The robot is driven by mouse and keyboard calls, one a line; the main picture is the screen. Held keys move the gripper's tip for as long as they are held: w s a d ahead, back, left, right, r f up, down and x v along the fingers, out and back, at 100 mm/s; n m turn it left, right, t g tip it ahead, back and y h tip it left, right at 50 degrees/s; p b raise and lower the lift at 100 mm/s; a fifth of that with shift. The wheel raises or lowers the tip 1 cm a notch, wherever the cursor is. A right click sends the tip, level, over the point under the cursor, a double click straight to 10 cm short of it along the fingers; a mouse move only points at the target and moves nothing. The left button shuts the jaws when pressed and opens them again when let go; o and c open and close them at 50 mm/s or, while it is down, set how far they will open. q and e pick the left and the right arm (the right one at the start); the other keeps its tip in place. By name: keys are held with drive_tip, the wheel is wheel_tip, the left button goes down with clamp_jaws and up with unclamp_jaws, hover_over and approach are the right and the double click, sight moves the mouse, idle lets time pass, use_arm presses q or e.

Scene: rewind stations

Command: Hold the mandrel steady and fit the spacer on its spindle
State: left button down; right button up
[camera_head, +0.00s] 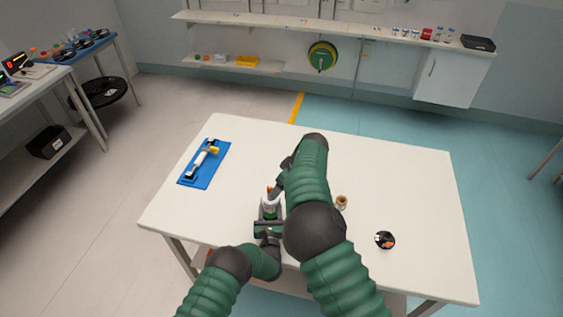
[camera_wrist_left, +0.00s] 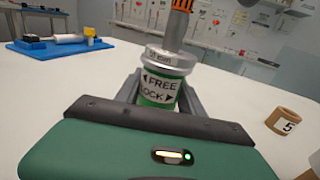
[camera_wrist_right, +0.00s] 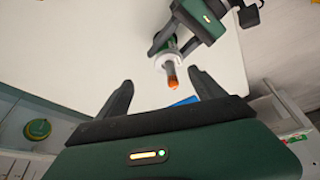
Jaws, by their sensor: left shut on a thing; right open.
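The mandrel (camera_wrist_left: 160,85) stands upright on the white table, with a green and white FREE/LOCK band, a silver collar and a grey spindle with an orange tip (camera_wrist_right: 171,74). My left gripper (camera_head: 268,218) is shut around its body, and it also shows in the right wrist view. My right gripper (camera_wrist_right: 160,76) is open and empty above the mandrel, its fingers spread in view of the orange tip. In the head view my right arm partly hides it. A brown ring marked 5, apparently the spacer (camera_wrist_left: 288,121), sits on the table right of the mandrel, also in the head view (camera_head: 341,202).
A blue tray (camera_head: 189,183) with a white and yellow tool lies at the table's left. The table's (camera_head: 420,190) far right is clear. A wall shelf (camera_head: 330,30) runs behind.

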use_arm(q)
drive_tip(key=c, duration=0.6)
unclamp_jaws()
drive_tip(key=shift+r, duration=0.15)
drive_tip(key=shift+c, duration=0.2)
drive_tip(key=s, duration=1.1)
drive_tip(key=shift+s+a, duration=0.25)
drive_tip(key=shift+s, duration=0.05)
drive_tip(key=w+r+m+g, duration=0.1)
drive_tip(key=m, duration=0.2)
drive_tip(key=w+r+m+g+h, duration=0.1)
drive_tip(key=r+m, duration=0.1)
drive_tip(key=m, duration=0.1)
drive_tip(key=w+r+m+g+h, duration=0.1)
drive_tip(key=w+m, duration=0.1)
drive_tip(key=shift+d+r+m, duration=0.15)
drive_tip(key=shift+r+m, duration=0.1)
drive_tip(key=shift+m, duration=0.15)
drive_tip(key=s+a+r+m+g+y, duration=0.1)
drive_tip(key=s+a+r+m+g, duration=0.4)
drive_tip(key=s+a+m, duration=0.3)
drive_tip(key=s+a+r+m+g+y, duration=0.1)
drive_tip(key=s+a+r+m+g, duration=0.4)
drive_tip(key=s+a+m, duration=0.3)
drive_tip(key=s+r+m, duration=0.1)
drive_tip(key=s+m, duration=0.2)
drive_tip(key=m, duration=0.4)
drive_tip(key=shift+s+a+r+b, duration=0.15)
drive_tip(key=shift+a+r+b, duration=0.15)
drive_tip(key=shift+a, duration=0.1)
